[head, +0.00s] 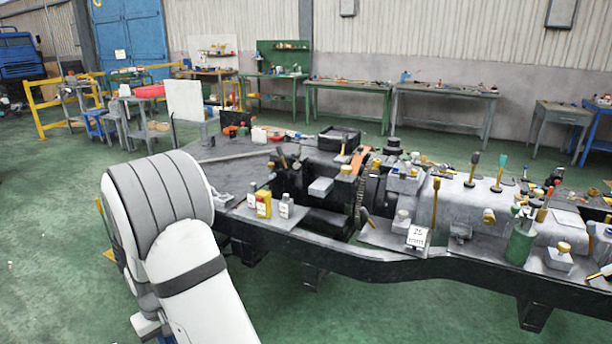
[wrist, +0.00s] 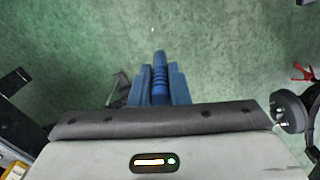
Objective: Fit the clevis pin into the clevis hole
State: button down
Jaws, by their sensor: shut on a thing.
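My gripper (wrist: 160,88) shows in the wrist view, its two blue fingers shut on a slim blue ribbed piece (wrist: 160,60). I take this piece to be the clevis pin. Its tip sticks out beyond the fingers, over green floor, and touches nothing that I can see. In the head view my white arm fills the lower left, beside the chassis frame (head: 455,268); the fingers and pin cannot be made out there. I cannot pick out the clevis hole among the many parts on the chassis.
A red-handled tool (wrist: 303,73) is at the wrist view's right edge. Workbenches (head: 445,92) line the back wall. Green floor in front of the chassis is clear.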

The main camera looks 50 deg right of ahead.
aim_at(442, 173)
jog(key=i, duration=0.15)
jog(key=z, duration=2.55)
jog(key=i, duration=0.25)
jog(key=z, duration=0.3)
